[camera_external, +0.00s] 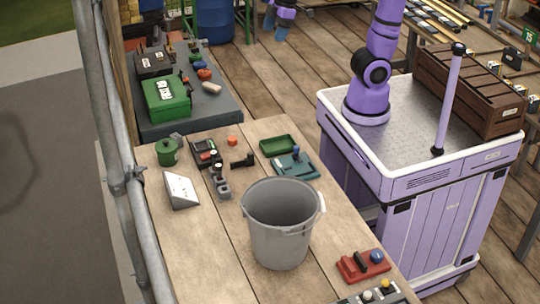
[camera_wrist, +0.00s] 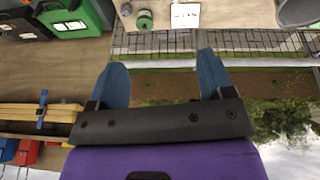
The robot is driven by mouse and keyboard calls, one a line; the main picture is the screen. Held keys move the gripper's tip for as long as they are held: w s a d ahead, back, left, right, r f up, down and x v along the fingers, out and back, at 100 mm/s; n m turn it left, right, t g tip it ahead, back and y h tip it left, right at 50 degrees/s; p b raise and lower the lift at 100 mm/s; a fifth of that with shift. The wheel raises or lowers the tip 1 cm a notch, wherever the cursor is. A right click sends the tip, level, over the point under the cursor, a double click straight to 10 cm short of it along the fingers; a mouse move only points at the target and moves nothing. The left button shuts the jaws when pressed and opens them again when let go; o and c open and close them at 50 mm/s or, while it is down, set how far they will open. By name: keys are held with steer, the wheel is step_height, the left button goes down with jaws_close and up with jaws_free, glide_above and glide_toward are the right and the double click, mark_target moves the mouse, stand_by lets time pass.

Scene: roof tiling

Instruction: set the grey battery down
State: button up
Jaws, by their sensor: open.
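My gripper (camera_external: 276,24) is at the top of the external view, high above the deck and away from the wooden workbench. In the wrist view its two blue fingers (camera_wrist: 160,75) are spread wide with nothing between them. A small grey block with a dark top (camera_external: 222,189) stands on the workbench (camera_external: 215,245), left of the grey bucket; it looks like the grey battery, though I cannot be sure at this size. It is far from my gripper. I cannot make it out in the wrist view.
The grey bucket (camera_external: 279,240) stands mid-bench. Around it are a green canister (camera_external: 167,152), white sloped sign (camera_external: 180,190), black-and-red device (camera_external: 206,152), green tray (camera_external: 279,145), teal tool (camera_external: 293,166) and red tool (camera_external: 362,266). A green case (camera_external: 167,101) sits on the grey table behind.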

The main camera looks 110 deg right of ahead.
steer(key=s+a+f+m+t, duration=0.1)
steer(key=s+a+f, duration=0.1)
steer(key=s, duration=1.4)
steer(key=shift+s+a+f, duration=0.15)
steer(key=shift+s+a, duration=0.2)
steer(key=shift+a, duration=0.2)
